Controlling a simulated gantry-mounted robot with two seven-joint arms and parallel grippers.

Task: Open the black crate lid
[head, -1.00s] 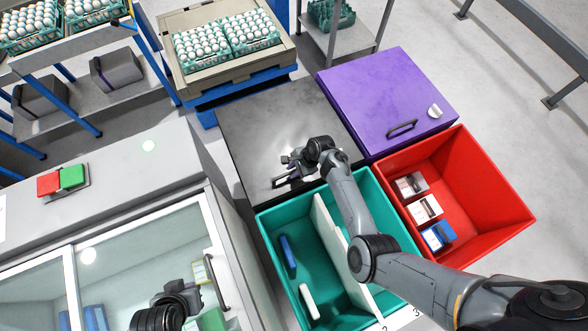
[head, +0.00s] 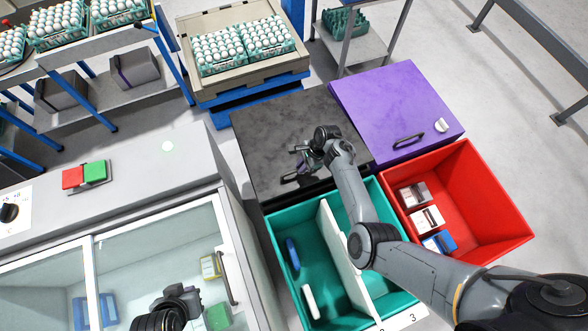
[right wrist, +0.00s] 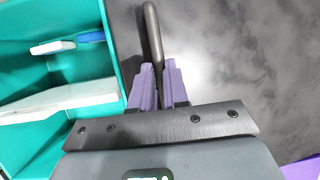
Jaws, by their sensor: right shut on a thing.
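The black crate lid (head: 275,130) lies between the grey cabinet and the purple lid. Its front edge looks slightly raised, with a dark band under it. A dark bar handle (head: 290,178) stands near that front edge. My right gripper (head: 300,166) is at the handle. In the right wrist view the purple fingers of my right gripper (right wrist: 157,88) are shut on the handle (right wrist: 151,35), one finger on each side. The lid's mottled dark surface (right wrist: 240,60) fills the right of that view. My left gripper (head: 178,298) is over the glass-fronted cabinet; its fingers are unclear.
A teal crate (head: 385,195) with a white divider stands in front of the black lid. A red crate (head: 500,185) with small boxes is at right, before the closed purple lid (head: 385,105). Egg trays (head: 240,50) stand behind. The grey cabinet (head: 150,165) borders the left side.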

